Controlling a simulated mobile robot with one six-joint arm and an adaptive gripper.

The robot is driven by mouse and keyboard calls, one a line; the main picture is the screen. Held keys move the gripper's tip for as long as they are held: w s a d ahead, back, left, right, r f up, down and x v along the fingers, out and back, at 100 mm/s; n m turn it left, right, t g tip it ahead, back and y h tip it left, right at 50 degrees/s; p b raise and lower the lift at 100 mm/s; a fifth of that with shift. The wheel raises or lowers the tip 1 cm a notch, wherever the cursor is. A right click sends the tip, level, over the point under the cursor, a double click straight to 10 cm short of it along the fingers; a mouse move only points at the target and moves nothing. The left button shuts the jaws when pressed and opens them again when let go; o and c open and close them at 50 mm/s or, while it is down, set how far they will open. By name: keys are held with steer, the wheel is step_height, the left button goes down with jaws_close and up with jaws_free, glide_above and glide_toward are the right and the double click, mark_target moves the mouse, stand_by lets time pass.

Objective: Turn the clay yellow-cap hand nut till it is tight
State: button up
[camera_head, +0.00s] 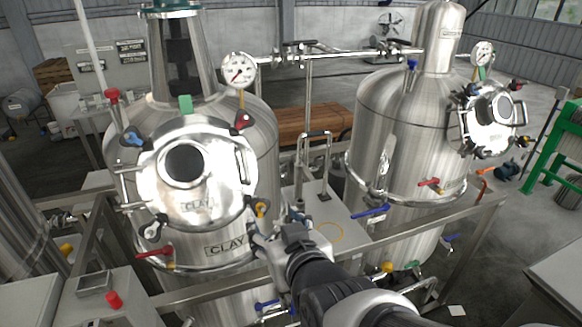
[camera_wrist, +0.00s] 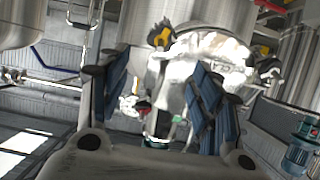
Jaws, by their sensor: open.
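The CLAY tank (camera_head: 265,130) stands at the left, with a round, shiny lid (camera_head: 215,165) marked CLAY. The yellow-cap hand nut (camera_head: 262,207) sits at the lid's lower right edge. It also shows in the wrist view (camera_wrist: 160,37), above and between my fingers. My gripper (camera_head: 272,227) is close to this nut, just below and right of it in the head view. Its two blue-padded fingers are spread in the wrist view (camera_wrist: 158,88), with nothing held between them. Whether a finger touches the nut cannot be told.
Other hand nuts on the lid have blue (camera_head: 132,139), red (camera_head: 242,121) and white (camera_head: 152,229) caps. A red-handled valve (camera_head: 155,252) and a steel frame rail (camera_head: 215,279) lie below the lid. A second tank (camera_head: 400,130) stands at the right.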

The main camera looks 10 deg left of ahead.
mark_target(264, 211)
steer(key=p+x, duration=0.2)
steer(key=x, duration=1.1)
steer(key=shift+f, duration=0.1)
steer(key=shift+c, duration=0.5)
steer(key=c, duration=1)
